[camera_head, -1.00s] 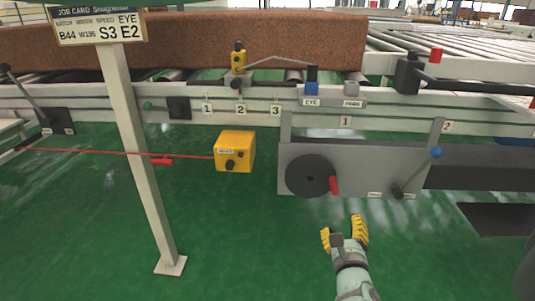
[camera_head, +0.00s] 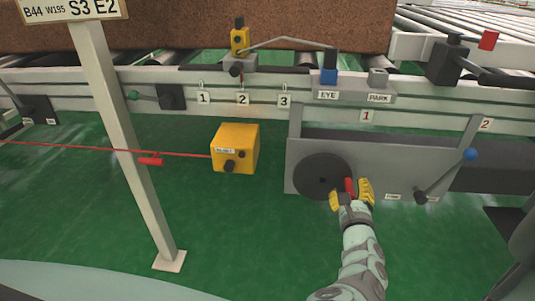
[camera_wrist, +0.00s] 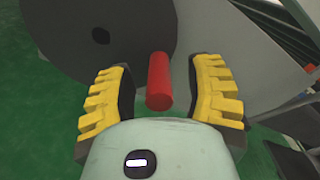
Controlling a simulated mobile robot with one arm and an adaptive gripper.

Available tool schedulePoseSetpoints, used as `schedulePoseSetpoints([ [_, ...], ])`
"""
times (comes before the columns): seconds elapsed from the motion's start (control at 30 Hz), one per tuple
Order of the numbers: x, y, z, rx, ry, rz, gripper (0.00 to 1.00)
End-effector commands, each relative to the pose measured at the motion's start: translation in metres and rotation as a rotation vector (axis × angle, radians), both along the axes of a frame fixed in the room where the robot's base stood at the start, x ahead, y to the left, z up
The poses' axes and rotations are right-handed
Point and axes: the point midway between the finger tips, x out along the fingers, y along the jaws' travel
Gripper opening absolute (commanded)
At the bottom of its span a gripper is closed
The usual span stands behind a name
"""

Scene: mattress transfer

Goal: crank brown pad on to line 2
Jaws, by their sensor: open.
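My gripper (camera_head: 350,194) is open, its yellow ridged fingers on either side of the red crank handle (camera_head: 350,187). In the wrist view the red handle (camera_wrist: 158,82) stands between the two fingers, with gaps to both. The handle sits on the right part of the dark round crank disc (camera_head: 318,176), which is mounted on a grey panel (camera_head: 390,158). The brown pad (camera_head: 200,28) lies on the rollers behind the rail, above the number plates 1, 2 and 3.
A yellow box (camera_head: 236,148) with a red cord stands to the left. A white post (camera_head: 125,150) carries the job card. A yellow sensor (camera_head: 239,41) and a blue block at EYE (camera_head: 329,76) sit on the rail.

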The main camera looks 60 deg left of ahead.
Motion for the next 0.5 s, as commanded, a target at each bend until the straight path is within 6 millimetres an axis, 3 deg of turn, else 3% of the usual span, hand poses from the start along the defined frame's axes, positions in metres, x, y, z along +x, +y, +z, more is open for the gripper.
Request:
schedulePoseSetpoints([
  [0.2, -0.0009, 0.0006, -0.0001, 0.000, 0.001, 0.002, 0.55],
  [0.5, -0.0008, 0.0005, -0.0001, 0.001, 0.001, 0.001, 0.24],
])
